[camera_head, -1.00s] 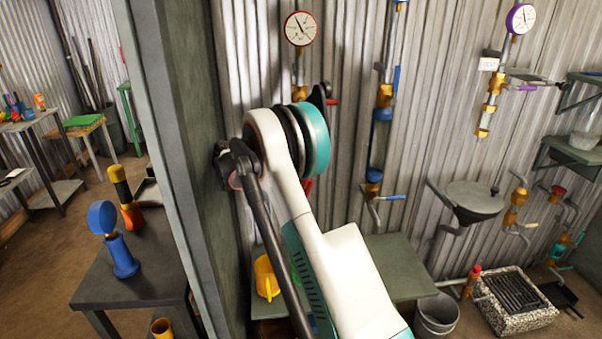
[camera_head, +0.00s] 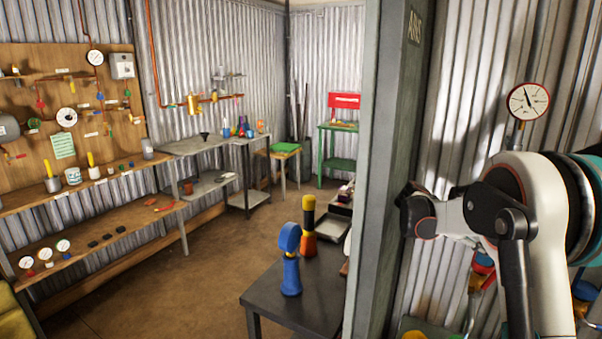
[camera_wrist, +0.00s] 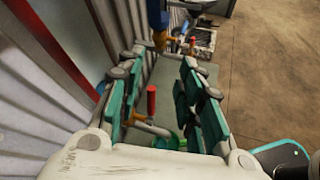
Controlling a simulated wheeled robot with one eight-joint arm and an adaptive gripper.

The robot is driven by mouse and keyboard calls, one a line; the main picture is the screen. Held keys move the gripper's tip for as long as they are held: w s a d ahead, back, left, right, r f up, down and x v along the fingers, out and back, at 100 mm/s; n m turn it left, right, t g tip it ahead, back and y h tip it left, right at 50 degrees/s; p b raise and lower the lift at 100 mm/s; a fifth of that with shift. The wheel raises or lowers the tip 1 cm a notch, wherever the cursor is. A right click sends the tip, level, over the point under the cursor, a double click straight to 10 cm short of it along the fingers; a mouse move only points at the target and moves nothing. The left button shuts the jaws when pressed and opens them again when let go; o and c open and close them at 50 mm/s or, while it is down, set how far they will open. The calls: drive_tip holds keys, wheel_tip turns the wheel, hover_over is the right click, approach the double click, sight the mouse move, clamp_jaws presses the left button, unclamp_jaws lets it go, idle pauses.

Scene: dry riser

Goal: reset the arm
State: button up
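My arm (camera_head: 535,215) shows at the right of the head view, bent in front of the corrugated wall. My gripper (camera_wrist: 165,57) shows in the wrist view with its two teal-padded fingers apart. Nothing is held between them. A red-handled valve (camera_wrist: 151,101) on a pipe shows in the gap between the fingers; I cannot tell how far below them it lies. The fingers cannot be made out in the head view.
A grey post (camera_head: 385,150) stands just left of my arm. A dark table (camera_head: 290,300) with a blue gauge-like object (camera_head: 290,260) stands left of it. A red-rimmed gauge (camera_head: 528,101) hangs on the wall behind my arm. Open floor (camera_head: 190,270) lies at left.

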drive_tip(key=s+a+r+m+t+y, duration=0.3)
drive_tip(key=s+a+r, duration=0.1)
drive_tip(key=s+a, duration=0.35)
drive_tip(key=s+a+f+m+t+y, duration=0.2)
drive_tip(key=s+a+m+t+y, duration=0.1)
drive_tip(key=s+a, duration=0.8)
drive_tip(key=s+a+f+m+t+y, duration=0.2)
drive_tip(key=s+a+m+y, duration=0.4)
drive_tip(key=s+a, duration=0.6)
drive_tip(key=shift+s+a+f+m+t+y, duration=0.25)
drive_tip(key=shift+s+a+m+t+y, duration=0.05)
drive_tip(key=shift+t, duration=0.5)
